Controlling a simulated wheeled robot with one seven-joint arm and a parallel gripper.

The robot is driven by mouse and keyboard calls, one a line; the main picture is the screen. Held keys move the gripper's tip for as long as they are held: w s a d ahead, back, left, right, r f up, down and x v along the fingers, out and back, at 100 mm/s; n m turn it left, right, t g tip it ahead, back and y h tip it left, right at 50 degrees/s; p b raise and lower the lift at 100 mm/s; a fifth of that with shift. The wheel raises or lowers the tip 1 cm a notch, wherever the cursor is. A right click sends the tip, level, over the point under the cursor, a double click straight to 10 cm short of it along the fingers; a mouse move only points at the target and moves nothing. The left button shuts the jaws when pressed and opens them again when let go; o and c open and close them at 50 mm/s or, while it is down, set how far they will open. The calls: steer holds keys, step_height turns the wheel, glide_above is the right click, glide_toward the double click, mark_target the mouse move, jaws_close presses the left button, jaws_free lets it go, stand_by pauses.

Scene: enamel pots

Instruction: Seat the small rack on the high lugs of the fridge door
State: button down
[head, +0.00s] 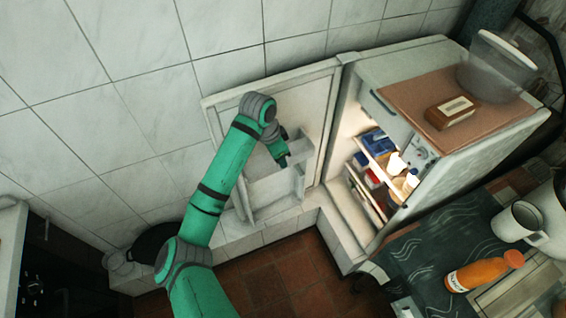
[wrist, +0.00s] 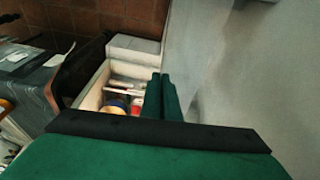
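The open fridge door (head: 318,105) stands against the tiled wall, its inner side facing me. A pale rack (head: 275,190) shows low on the door. A smaller grey-white piece (head: 297,147), which looks like the small rack, shows above it, partly hidden by my gripper. I cannot tell whether it sits on lugs; no lugs can be made out. My gripper (head: 284,161) points down in front of the door, close to that piece. In the wrist view my gripper's green fingers (wrist: 161,98) are close together, with nothing visible between them. A plain pale surface (wrist: 225,80) fills the right there.
The lit fridge (head: 365,160) stands open to the right, its shelves full of food. A counter (head: 430,255) with a mug (head: 520,223) and an orange bottle (head: 484,271) is at lower right. The red-tiled floor (head: 270,270) is clear.

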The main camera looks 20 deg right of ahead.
steer(key=shift+w+a, duration=0.2)
steer(key=shift+w, duration=0.9)
steer(key=shift+w+d, duration=0.2)
steer(key=shift+w, duration=0.05)
steer(key=shift+w+a, duration=0.2)
steer(key=shift+w, duration=0.35)
steer(key=shift+w+a, duration=0.2)
steer(key=shift+w, duration=0.7)
steer(key=shift+a+x, duration=0.15)
steer(key=shift+x, duration=0.7)
steer(key=shift+a+x, duration=0.15)
steer(key=shift+x, duration=0.7)
steer(key=shift+s+f, duration=0.1)
steer(key=shift+f, duration=0.05)
steer(key=c, duration=1.9)
jaws_free()
steer(key=shift+c, duration=0.2)
